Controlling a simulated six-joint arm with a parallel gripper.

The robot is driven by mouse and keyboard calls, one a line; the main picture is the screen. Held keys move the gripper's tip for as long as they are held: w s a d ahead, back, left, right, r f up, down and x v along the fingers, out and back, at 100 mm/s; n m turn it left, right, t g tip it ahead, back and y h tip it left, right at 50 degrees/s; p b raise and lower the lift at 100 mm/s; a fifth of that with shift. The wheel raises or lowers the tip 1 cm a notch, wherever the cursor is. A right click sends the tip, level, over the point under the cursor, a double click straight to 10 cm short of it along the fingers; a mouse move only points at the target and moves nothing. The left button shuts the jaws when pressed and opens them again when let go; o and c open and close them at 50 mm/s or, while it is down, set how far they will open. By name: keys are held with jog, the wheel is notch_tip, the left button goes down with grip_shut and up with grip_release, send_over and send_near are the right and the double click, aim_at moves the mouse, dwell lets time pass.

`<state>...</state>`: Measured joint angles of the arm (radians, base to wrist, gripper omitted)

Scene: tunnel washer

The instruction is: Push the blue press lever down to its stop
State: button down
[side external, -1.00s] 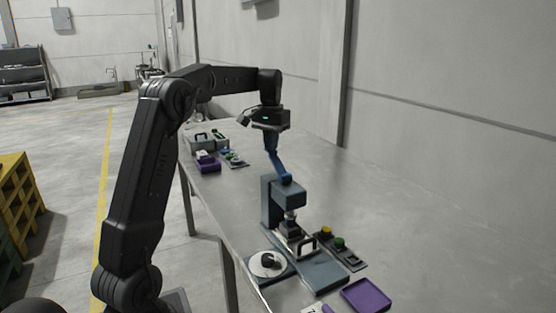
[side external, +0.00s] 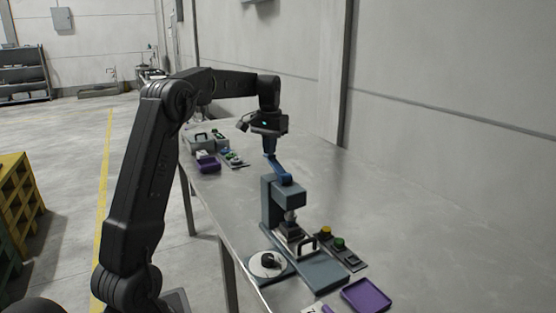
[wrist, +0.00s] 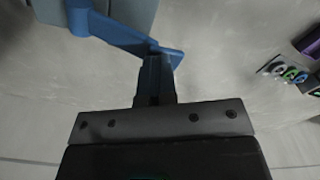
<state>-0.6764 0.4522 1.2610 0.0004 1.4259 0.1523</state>
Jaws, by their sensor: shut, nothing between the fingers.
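The blue press lever (side external: 279,171) slopes up and back from the top of the grey-blue press (side external: 268,205) on the metal table. In the wrist view the lever (wrist: 125,36) runs from the press to a flat end pad. My gripper (side external: 269,151) points down at the lever's raised free end. In the wrist view its shut, empty fingertips (wrist: 156,62) meet the near edge of that pad and appear to touch it. The fingers hide part of the lever's end, so exact contact is hard to see.
A panel with yellow and green buttons (side external: 339,244), a purple tray (side external: 366,296) and a round white dial (side external: 267,264) lie near the press. A purple bin (side external: 208,165) and small parts sit at the table's far end.

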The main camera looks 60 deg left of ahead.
jog(key=shift+f, duration=0.6)
jog(key=shift+a+f, duration=0.15)
jog(key=shift+f, duration=0.55)
dwell(0.4)
notch_tip(320, 180, up, 11)
dwell(1.6)
